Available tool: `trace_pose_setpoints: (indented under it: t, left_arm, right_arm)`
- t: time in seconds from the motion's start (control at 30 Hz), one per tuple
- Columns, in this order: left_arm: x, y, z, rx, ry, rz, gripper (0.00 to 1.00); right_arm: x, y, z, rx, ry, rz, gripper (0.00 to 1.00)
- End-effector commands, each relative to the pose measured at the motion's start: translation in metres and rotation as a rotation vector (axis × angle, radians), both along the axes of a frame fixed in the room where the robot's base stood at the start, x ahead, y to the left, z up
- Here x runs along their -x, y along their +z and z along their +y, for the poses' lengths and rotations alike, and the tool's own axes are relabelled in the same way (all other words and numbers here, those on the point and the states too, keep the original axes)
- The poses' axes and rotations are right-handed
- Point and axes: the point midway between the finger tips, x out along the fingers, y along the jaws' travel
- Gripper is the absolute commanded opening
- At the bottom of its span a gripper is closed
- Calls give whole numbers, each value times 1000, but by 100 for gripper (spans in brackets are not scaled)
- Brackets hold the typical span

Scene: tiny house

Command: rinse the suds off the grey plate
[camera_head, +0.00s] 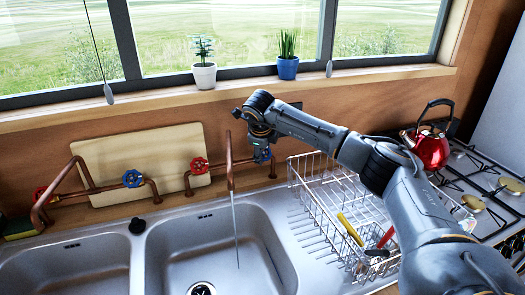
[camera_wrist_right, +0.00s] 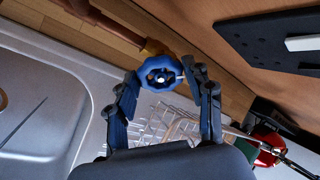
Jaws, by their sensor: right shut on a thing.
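My right gripper (camera_head: 262,140) is at the right end of the copper tap pipes behind the sink. It is shut on a blue tap wheel (camera_head: 266,154); in the right wrist view the wheel (camera_wrist_right: 159,74) sits between the two fingers (camera_wrist_right: 163,80). A thin stream of water (camera_head: 236,228) falls from the copper spout (camera_head: 230,165) into the right sink basin (camera_head: 190,245), near its drain (camera_head: 201,288). I cannot make out a grey plate in either view. My left gripper is not in view.
A wire dish rack (camera_head: 312,190) with a yellow-handled utensil (camera_head: 350,229) stands right of the basin. A red kettle (camera_head: 428,148) is on the stove. A wooden board (camera_head: 140,155) leans behind the pipes. Another blue wheel (camera_head: 133,178) and a red wheel (camera_head: 199,165) stick out.

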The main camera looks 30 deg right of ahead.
Motion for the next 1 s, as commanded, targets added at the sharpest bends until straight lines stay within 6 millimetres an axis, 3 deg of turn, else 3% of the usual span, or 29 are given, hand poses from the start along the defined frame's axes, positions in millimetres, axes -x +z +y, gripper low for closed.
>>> trace_pose_setpoints:
  t: [0.07,0.1,0.2,0.63,1.0]
  left_arm:
    - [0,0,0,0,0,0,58]
    - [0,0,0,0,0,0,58]
    - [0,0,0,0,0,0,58]
    - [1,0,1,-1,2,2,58]
    - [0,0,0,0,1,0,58]
  right_arm:
    - [-1,1,1,-2,1,-4,20]
    - [-1,1,1,-2,1,-4,56]
    - [-1,1,0,-1,0,-3,75]
    - [3,8,2,-2,-1,-2,75]
    - [32,72,24,-1,1,-7,75]
